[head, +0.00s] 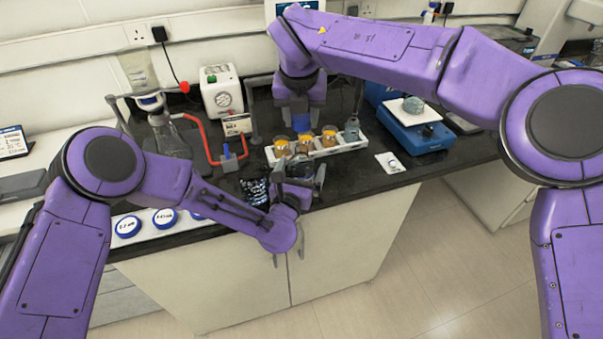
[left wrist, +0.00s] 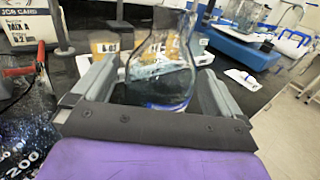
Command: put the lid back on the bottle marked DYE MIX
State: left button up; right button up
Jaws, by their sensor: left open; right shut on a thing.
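My right gripper (head: 301,108) is shut on a blue lid (head: 302,123), above the row of bottles. My left gripper (head: 299,178) is open, with its fingers on either side of a clear glass bottle (head: 300,167). In the left wrist view the same bottle (left wrist: 160,75) stands upright between the open fingers (left wrist: 150,95), with some blue near its base. Its top is cut off there, and I cannot read a DYE MIX mark on it. I cannot tell whether the fingers touch the glass.
A blue balance (head: 420,135) is on the right.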

aim_at(301, 150)
pick_arm(q)
jog(key=shift+x, duration=1.1)
jog(key=shift+c, duration=0.3)
jog(key=c, duration=1.4)
pick_arm(e)
jog(key=shift+f, duration=2.5)
jog(key=shift+f, duration=0.9)
jog(key=shift+f, duration=0.55)
